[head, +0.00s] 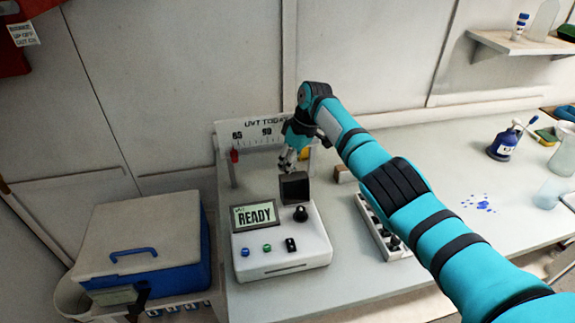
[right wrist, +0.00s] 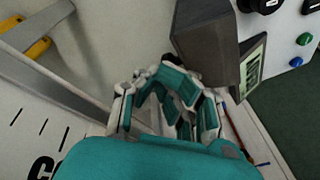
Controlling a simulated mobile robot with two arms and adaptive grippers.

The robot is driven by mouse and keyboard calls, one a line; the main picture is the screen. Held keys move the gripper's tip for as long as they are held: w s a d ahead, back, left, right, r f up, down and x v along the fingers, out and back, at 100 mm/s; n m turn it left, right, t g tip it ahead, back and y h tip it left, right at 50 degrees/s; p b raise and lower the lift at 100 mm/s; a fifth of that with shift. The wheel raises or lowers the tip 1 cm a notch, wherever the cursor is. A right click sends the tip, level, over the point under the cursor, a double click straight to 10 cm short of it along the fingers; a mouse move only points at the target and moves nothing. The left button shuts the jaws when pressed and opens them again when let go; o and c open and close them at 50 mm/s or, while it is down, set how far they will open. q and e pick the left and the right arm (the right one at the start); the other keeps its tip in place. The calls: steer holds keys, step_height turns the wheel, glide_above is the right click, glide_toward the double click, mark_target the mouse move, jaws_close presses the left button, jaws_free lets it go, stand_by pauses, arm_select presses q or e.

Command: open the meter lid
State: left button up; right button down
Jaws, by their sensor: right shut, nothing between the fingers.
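The meter (head: 282,258) is a white box with a READY screen, a black knob and small buttons. Its dark grey lid (head: 294,188) stands up at the back edge of the meter, and it shows as a dark block in the right wrist view (right wrist: 207,35). I cannot tell its exact angle. My right gripper (head: 287,163) is shut and empty, just behind and above the lid. In the right wrist view the fingers (right wrist: 172,88) are close to the lid; contact is unclear. My left gripper is not in view.
A ruled backboard (head: 262,137) with a red part stands behind the meter. A blue cooler (head: 150,245) with a pale lid is at left. A white rack (head: 372,228) lies right of the meter, partly under my arm.

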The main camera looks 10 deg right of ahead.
steer(key=c, duration=1.4)
jaws_free()
steer(key=shift+s+d+f, duration=0.2)
steer(key=shift+s+f, duration=0.4)
steer(key=shift+f, duration=0.3)
steer(key=shift+o, duration=1.1)
steer(key=shift+d, duration=0.1)
steer(key=shift+d+r, duration=0.15)
steer(key=shift+d, duration=0.05)
steer(key=shift+r, duration=0.1)
steer(key=v, duration=1.2)
steer(key=shift+w+a, duration=0.15)
steer(key=shift+w, duration=0.05)
